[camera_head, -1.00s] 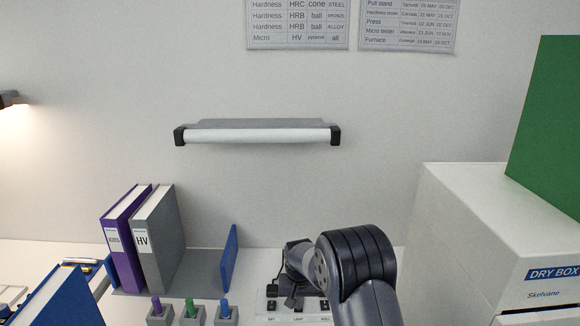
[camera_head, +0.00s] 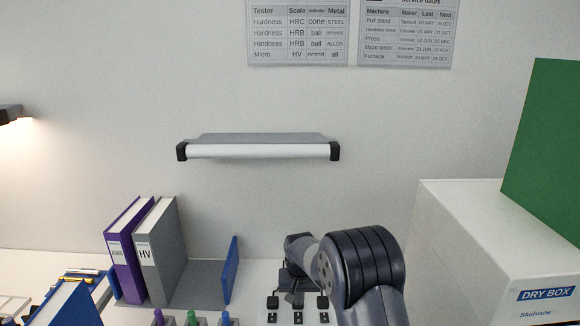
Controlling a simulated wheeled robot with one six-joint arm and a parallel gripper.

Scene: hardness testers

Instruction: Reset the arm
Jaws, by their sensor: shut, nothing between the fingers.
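My arm comes up from the bottom right of the middle, with its dark ribbed joint in front. Past it, my small dark gripper (camera_head: 293,284) hangs over the bench against a white panel (camera_head: 285,316) with several black switches or plugs. My gripper is shut with nothing held. It is small and partly hard to tell from the dark parts of the panel, so I cannot tell whether it touches them.
A white dry box (camera_head: 470,235) with a green board (camera_head: 545,150) on it stands close right of my arm. Purple (camera_head: 122,245) and grey (camera_head: 160,250) binders and a blue bookend (camera_head: 231,268) stand left. A wall lamp (camera_head: 258,151) hangs above; the wall between is clear.

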